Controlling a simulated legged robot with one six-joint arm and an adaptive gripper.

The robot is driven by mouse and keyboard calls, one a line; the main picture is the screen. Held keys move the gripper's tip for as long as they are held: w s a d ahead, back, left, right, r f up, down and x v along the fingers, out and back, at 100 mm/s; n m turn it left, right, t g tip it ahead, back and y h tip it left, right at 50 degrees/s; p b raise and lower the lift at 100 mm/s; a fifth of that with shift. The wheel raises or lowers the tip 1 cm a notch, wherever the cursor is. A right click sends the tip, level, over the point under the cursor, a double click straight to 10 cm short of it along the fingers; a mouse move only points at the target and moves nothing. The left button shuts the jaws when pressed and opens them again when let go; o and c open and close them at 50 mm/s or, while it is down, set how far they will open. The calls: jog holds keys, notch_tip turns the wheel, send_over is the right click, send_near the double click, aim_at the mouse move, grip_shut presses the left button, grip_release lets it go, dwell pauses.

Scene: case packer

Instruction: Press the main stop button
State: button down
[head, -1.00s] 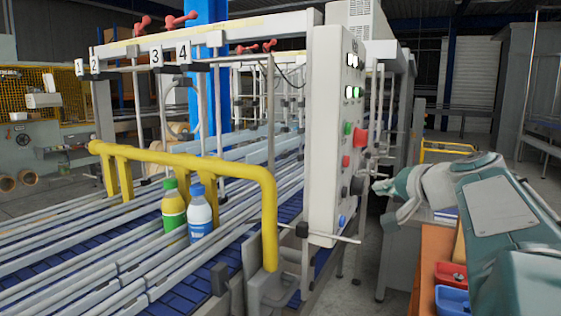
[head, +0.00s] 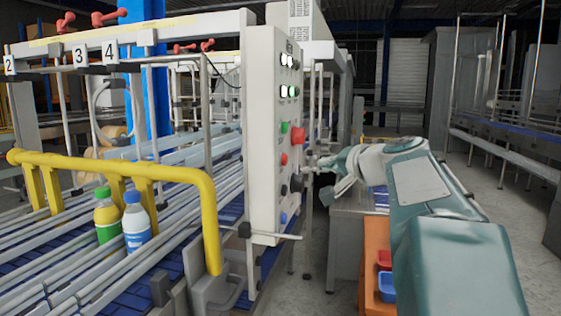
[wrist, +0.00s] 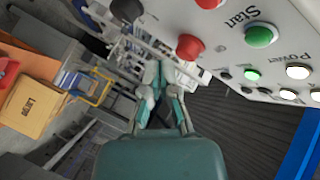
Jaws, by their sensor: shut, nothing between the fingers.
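The control panel (head: 262,130) stands upright in the middle of the head view. Its large red mushroom button (head: 298,135) sticks out to the right, and it also shows in the wrist view (wrist: 189,46). A smaller red button (head: 284,159) sits below it, with a green button (head: 284,127) above; the wrist view shows "Start" beside the green one (wrist: 259,36). My gripper (head: 312,163) is shut and empty, a little below and right of the mushroom button in the head view. In the wrist view my gripper (wrist: 161,68) is apart from the button.
A black knob (head: 297,183) and a blue button (head: 283,218) sit lower on the panel. A yellow rail (head: 120,165) guards the conveyor with two bottles at left. Red (head: 384,260) and blue (head: 387,287) bins lie beneath my arm.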

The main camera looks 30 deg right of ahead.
jog(key=shift+w+a, duration=1.85)
jog(key=shift+w, duration=0.3)
jog(key=shift+w+a+r, duration=0.1)
jog(key=shift+w+a, duration=0.15)
jog(key=shift+w+a, duration=0.3)
jog(key=shift+w, duration=0.1)
dwell(0.8)
dwell(0.3)
jog(key=shift+s+d, duration=0.55)
jog(key=shift+s, duration=0.15)
jog(key=s+d, duration=0.3)
jog(key=shift+s+d, duration=0.15)
jog(key=shift+s, duration=0.25)
